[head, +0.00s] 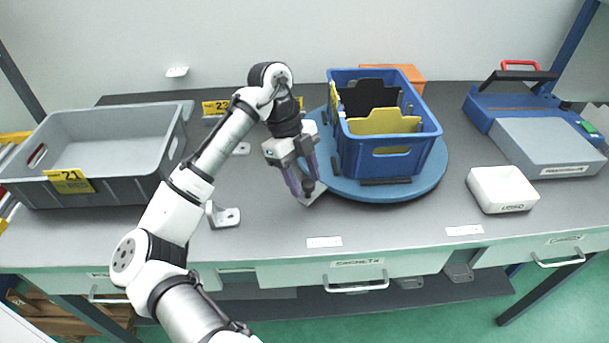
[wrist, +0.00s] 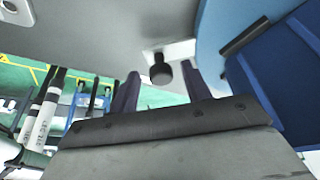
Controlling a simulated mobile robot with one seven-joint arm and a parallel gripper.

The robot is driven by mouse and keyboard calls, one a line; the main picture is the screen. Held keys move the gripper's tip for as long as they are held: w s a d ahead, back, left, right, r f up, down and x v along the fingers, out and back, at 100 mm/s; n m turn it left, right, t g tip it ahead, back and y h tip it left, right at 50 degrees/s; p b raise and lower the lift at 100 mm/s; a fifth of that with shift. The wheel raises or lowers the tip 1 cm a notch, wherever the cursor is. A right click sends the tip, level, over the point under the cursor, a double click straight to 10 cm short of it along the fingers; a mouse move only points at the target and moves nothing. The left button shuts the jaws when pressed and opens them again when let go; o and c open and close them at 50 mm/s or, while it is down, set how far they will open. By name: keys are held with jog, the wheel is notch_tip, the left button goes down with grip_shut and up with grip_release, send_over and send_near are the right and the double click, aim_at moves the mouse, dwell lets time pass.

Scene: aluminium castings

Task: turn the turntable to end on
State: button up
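The blue round turntable (head: 428,178) lies on the grey bench right of centre. A blue crate (head: 350,150) stands on it, one slotted end facing the bench front, with yellow and black dividers (head: 385,122) inside. A pale metal tab with a black knob (wrist: 160,72) sticks out from the turntable's rim at front left; in the head view it is mostly hidden by my gripper. My gripper (head: 303,187) points down at that tab. In the wrist view its fingers are apart, with the knob between them and gaps on both sides.
A grey bin (head: 110,190) stands at the left. Metal brackets (head: 222,216) lie near the gripper. An orange box (head: 412,74) is behind the crate. Bench room is clear before the turntable.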

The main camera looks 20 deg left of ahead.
jog(key=shift+d+r, duration=0.1)
jog(key=v, duration=1.3)
jog(key=shift+r, duration=0.35)
jog(key=shift+f, duration=0.1)
